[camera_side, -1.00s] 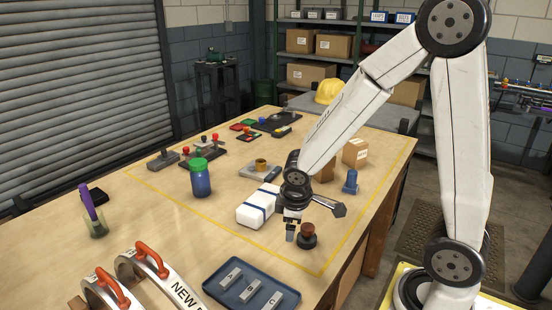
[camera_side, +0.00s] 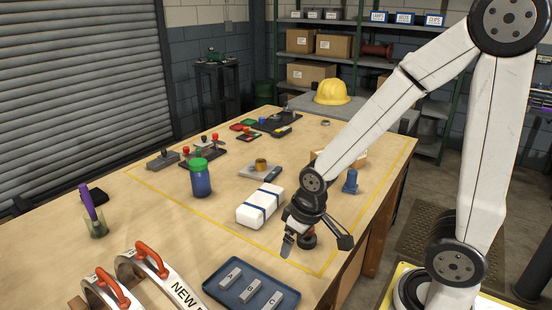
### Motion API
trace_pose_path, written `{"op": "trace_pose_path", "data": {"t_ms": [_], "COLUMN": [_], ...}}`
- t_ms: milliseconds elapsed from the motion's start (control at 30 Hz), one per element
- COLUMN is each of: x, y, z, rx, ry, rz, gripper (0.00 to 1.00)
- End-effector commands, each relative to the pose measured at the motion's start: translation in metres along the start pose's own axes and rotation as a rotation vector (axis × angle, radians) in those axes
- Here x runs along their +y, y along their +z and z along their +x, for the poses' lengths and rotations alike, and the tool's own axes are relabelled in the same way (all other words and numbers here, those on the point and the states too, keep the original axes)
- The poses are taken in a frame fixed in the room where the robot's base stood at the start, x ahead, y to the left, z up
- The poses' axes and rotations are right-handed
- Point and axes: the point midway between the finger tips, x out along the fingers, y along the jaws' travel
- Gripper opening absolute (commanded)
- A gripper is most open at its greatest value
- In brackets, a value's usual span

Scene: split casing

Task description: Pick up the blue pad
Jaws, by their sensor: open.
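A small blue patch (camera_side: 261,120), which looks like the blue pad, lies toward the back of the table beside the green pad (camera_side: 248,122) and red pad (camera_side: 236,127). It is too small to make out its shape. My gripper (camera_side: 288,246) is far from it, over the front right of the table and pointing down. It is open, and I see nothing held in it.
A white box with blue bands (camera_side: 260,207) lies left of my gripper. A blue tray (camera_side: 222,295) with lettered blocks is in front. A blue jar with green lid (camera_side: 201,178) stands further left. Red-handled arches (camera_side: 150,262) are at front left.

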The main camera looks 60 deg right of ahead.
Motion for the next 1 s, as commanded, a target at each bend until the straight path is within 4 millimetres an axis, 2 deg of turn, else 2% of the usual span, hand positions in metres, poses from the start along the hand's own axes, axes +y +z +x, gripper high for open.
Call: {"op": "trace_pose_path", "data": {"t_ms": [433, 500, 767, 1000], "x": [0.000, 0.000, 0.001, 0.015], "y": [0.000, 0.000, 0.000, 0.002], "z": [0.000, 0.000, 0.000, 0.007], "rx": [0.000, 0.000, -0.003, -0.057], "ry": [0.000, 0.000, 0.002, 0.042], "rz": [-0.001, -0.001, -0.005, -0.083], "gripper": [0.96, 1.00, 1.00, 1.00]}}
